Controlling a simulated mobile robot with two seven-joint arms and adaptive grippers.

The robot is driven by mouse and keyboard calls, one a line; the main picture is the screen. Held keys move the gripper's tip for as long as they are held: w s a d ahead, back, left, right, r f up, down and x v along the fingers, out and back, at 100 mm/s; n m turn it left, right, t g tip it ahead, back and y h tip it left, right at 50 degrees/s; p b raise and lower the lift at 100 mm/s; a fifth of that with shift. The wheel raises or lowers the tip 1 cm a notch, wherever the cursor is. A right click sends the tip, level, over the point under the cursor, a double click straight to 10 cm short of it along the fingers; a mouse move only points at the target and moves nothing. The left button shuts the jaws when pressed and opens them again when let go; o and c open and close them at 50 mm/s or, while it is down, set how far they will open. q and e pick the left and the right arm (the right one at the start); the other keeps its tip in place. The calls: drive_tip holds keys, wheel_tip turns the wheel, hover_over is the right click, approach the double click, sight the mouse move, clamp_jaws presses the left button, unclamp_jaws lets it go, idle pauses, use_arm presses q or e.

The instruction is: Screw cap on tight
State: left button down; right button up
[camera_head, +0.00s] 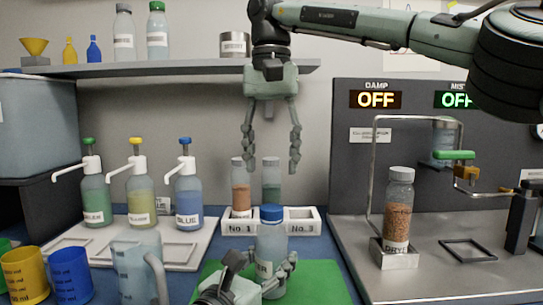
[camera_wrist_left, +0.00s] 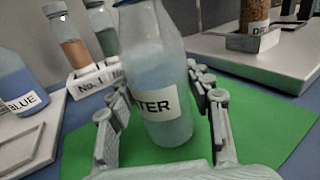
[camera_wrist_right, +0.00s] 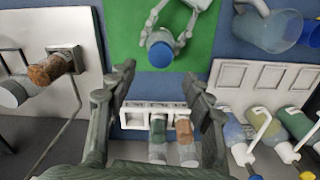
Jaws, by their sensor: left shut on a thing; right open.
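A clear bottle (camera_head: 271,248) with a label partly hidden, reading "TER" in the left wrist view (camera_wrist_left: 165,100), stands upright on a green mat (camera_head: 325,282). A blue cap (camera_head: 271,213) sits on its top; it also shows from above in the right wrist view (camera_wrist_right: 160,54). I cannot tell how tight it is. My left gripper (camera_head: 268,264) is shut on the bottle, a finger on each side of its body. My right gripper (camera_head: 271,152) is open and empty, pointing down well above the cap, fingers apart.
A white rack (camera_head: 298,222) with two vials stands behind the bottle. A clear jug (camera_head: 135,268) and yellow and blue cups are at left. Pump bottles stand on a tray (camera_head: 120,243). A shelf (camera_head: 180,69) is above; a metal station (camera_head: 470,270) is right.

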sight(272, 207)
drive_tip(key=shift+r+n, duration=0.1)
drive_tip(key=shift+n, duration=1)
drive_tip(key=shift+f, duration=4.05)
